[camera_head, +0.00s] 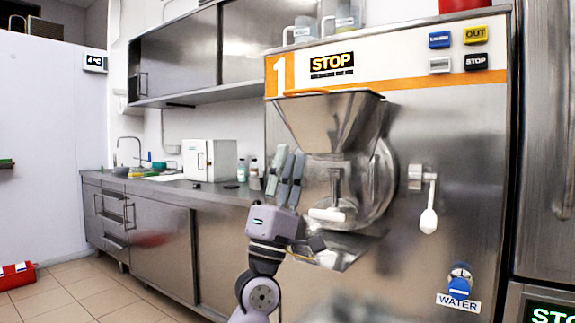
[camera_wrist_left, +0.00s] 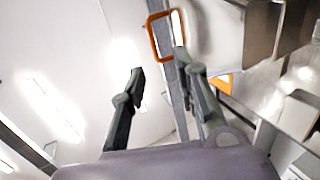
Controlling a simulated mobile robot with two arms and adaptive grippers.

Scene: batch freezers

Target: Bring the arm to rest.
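My left gripper (camera_head: 288,158) is raised, with its fingers pointing up, in front of the left edge of the batch freezer (camera_head: 470,190). It stands just left of the freezer's steel hopper (camera_head: 325,120). In the left wrist view my left gripper (camera_wrist_left: 159,66) has its two fingers apart, with nothing between them. The wrist camera looks up toward a pale ceiling with lights. My left arm comes up from the bottom of the head view. My right gripper is in neither view.
The freezer's white-handled lever (camera_head: 428,220) sticks out at the right, above the blue WATER knob (camera_head: 460,277). A steel counter (camera_head: 165,237) with a white box (camera_head: 209,160) runs along the left wall. A red crate (camera_head: 17,275) stands on the open tiled floor.

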